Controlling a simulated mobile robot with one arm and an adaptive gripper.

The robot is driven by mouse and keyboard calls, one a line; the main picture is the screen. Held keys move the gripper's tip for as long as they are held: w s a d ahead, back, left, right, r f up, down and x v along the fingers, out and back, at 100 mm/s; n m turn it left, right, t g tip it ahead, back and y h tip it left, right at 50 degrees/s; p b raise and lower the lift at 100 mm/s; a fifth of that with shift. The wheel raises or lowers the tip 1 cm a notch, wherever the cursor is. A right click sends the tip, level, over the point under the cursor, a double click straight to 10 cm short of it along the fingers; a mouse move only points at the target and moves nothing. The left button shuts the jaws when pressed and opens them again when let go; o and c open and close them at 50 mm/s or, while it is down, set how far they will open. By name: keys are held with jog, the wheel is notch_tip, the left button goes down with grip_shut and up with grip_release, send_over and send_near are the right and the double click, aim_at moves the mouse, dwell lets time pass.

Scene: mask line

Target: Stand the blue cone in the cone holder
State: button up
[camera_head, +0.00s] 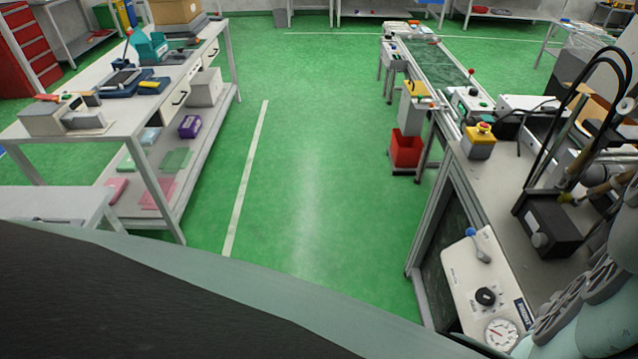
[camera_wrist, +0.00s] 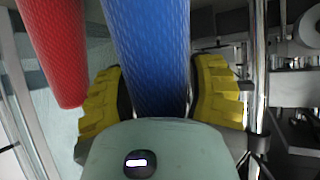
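The blue cone (camera_wrist: 150,50) has a textured surface and runs down from the top edge of the wrist view, narrowing toward my gripper (camera_wrist: 160,95). The yellow fingers lie close against its left and right sides, and the gripper looks shut on it. The cone's far end is outside the picture. A red cone (camera_wrist: 55,45) with a similar texture is to the left, apart from the fingers. I cannot make out the cone holder in either view. The head view shows neither cone nor my gripper.
In the head view, a workbench (camera_head: 500,185) with machine parts and black hoses stands at right, with a conveyor (camera_head: 440,65) behind it. A white table (camera_head: 75,130) with tools stands at left. The green floor (camera_head: 315,150) between them is clear. A red bin (camera_head: 405,150) stands by the conveyor.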

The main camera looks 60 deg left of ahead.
jog(key=shift+o, duration=1.4)
